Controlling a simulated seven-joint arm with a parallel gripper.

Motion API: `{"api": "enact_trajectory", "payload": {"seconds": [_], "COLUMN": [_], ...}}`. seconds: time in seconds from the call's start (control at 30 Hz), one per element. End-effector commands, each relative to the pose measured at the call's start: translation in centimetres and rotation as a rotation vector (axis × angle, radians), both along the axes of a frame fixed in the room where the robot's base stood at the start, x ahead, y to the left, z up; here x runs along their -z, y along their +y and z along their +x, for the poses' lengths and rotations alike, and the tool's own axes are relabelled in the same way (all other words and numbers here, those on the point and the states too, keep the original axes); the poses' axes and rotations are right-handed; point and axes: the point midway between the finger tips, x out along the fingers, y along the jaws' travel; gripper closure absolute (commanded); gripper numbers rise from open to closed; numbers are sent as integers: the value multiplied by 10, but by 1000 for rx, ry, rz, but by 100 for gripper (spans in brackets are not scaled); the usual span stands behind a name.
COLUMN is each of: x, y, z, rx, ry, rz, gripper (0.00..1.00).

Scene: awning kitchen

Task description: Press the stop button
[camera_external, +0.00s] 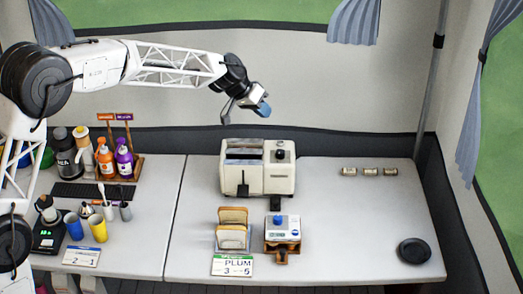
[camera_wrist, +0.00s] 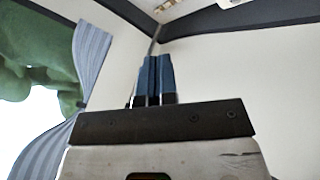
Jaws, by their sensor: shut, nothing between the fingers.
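My gripper (camera_external: 263,108) is shut and empty, raised in the air above and behind the cream toaster (camera_external: 258,180). Its blue fingertips sit together in the wrist view (camera_wrist: 154,78), in front of the pale wall. The toaster has slots on top and a dark round knob (camera_external: 280,154) at its right. A small white device (camera_external: 283,232) with a blue knob or button (camera_external: 279,219) and a small display stands in front of it on a wooden stand. I cannot tell which control is the stop button. No part of my gripper touches the toaster or the device.
Bread slices (camera_external: 233,237) stand in a rack left of the device, behind a PLUM card (camera_external: 232,266). Several small cans (camera_external: 369,172) and a black disc (camera_external: 414,251) lie to the right. Bottles (camera_external: 124,160) and cups (camera_external: 98,228) crowd the left table. The right table has free room.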

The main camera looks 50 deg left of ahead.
Motion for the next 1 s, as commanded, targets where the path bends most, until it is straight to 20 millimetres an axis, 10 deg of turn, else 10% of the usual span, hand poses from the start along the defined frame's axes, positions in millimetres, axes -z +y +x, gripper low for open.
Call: {"api": "enact_trajectory", "payload": {"seconds": [0.6, 1.0], "x": [75, 91], "y": [51, 61], "z": [115, 135], "rx": [-63, -77], "ry": [-73, -90], "rz": [-59, -69], "gripper": [100, 100]}}
